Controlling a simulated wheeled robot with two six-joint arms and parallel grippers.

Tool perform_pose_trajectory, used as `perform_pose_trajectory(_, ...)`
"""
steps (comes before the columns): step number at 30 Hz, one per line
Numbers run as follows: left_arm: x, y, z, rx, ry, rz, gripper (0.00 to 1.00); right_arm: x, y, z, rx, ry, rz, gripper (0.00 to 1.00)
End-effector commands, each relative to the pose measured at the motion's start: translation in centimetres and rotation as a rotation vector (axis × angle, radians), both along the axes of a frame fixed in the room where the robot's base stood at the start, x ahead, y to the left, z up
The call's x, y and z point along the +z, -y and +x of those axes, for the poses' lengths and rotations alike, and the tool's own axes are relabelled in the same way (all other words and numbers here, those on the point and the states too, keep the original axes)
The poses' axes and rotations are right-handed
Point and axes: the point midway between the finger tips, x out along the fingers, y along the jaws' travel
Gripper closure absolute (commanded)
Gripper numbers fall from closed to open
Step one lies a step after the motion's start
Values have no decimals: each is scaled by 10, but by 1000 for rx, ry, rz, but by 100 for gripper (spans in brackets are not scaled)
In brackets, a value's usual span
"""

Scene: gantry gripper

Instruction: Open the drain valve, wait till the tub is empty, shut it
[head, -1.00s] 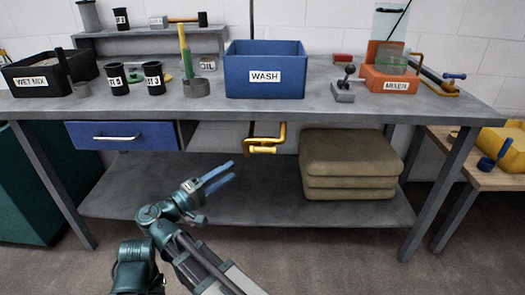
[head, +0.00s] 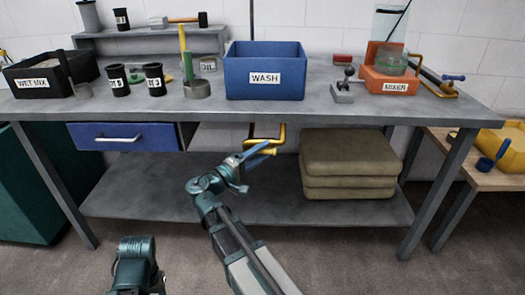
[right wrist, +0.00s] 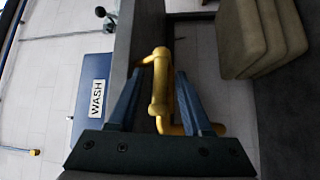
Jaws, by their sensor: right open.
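The blue tub labelled WASH (head: 240,72) stands on the bench; its water level cannot be made out. Below it, under the bench top, is the yellow drain pipe with its valve (head: 281,138). My right gripper (head: 262,151) is at the valve and hides part of it in the head view. In the right wrist view the open fingers of this gripper (right wrist: 159,75) stand on either side of the yellow valve handle (right wrist: 158,100), with small gaps showing. The tub also shows in the right wrist view (right wrist: 82,112). My left gripper is not in view.
Folded tan sacks (head: 350,165) lie on the lower shelf (head: 230,208), right of the valve. A blue drawer (head: 122,137) with a handle is to the left. The orange mixer (head: 388,80) stands on the bench top. The lower shelf's middle is clear.

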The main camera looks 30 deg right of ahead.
Motion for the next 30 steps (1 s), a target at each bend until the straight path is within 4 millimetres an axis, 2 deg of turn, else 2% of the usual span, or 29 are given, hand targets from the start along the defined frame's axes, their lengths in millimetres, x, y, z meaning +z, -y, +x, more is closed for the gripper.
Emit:
perform_pose_trajectory(11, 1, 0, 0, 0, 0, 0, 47, 0, 5, 1, 0, 0, 0, 50)
perform_pose_trajectory(18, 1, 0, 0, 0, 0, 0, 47, 0, 4, 1, 0, 0, 0, 92)
perform_pose_trajectory(20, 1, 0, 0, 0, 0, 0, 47, 0, 4, 1, 0, 0, 0, 100)
perform_pose_trajectory(30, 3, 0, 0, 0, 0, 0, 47, 2, 4, 1, 0, 5, 8, 100)
